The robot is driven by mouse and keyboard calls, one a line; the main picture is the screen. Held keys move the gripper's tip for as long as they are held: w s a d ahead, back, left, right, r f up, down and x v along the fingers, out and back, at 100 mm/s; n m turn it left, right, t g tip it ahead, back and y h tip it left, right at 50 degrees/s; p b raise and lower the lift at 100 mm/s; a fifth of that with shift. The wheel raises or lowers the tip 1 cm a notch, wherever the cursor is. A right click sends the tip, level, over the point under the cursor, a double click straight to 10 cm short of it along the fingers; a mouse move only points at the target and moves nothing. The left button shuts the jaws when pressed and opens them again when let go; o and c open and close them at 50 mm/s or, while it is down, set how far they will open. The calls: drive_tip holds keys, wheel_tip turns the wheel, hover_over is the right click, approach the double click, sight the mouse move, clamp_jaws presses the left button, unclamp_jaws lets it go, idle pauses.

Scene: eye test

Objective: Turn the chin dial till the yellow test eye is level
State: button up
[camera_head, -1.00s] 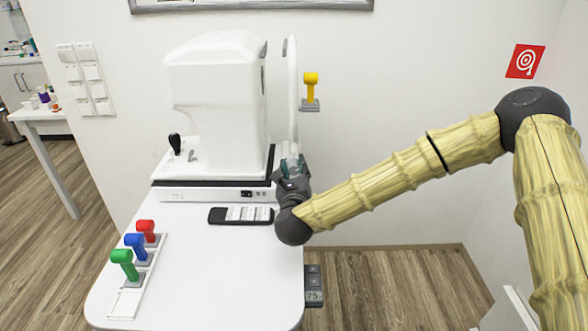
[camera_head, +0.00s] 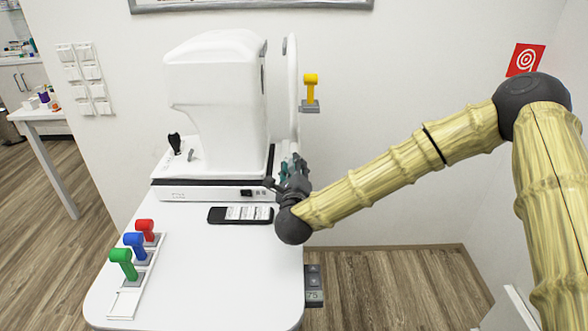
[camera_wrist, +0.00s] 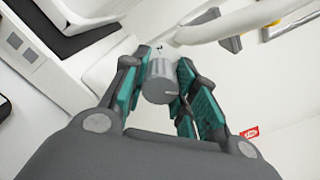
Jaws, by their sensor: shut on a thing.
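The yellow test eye (camera_head: 310,88) stands upright on a small grey bracket (camera_head: 310,107) beside the white upright of the chin-rest frame. The chin dial (camera_wrist: 159,82) is a grey ribbed cylinder with a pale mark on its end, seen in the wrist view. My gripper (camera_wrist: 165,75) has its teal-padded fingers closed on the dial from both sides. In the head view my gripper (camera_head: 290,170) is low at the frame, right of the machine's base, and its hand hides the dial there.
The white eye-test machine (camera_head: 215,90) stands at the back of the white table (camera_head: 215,270). A black device (camera_head: 218,215) lies in front of it. Red (camera_head: 145,230), blue (camera_head: 134,245) and green (camera_head: 122,264) pieces stand in a tray at left. A control box (camera_head: 314,285) hangs at the table's right edge.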

drive_tip(key=n, duration=0.4)
drive_tip(key=shift+n, duration=1.5)
drive_tip(key=o, duration=1)
drive_tip(key=shift+s, duration=0.1)
drive_tip(key=s, duration=1.2)
drive_tip(key=shift+w, duration=0.1)
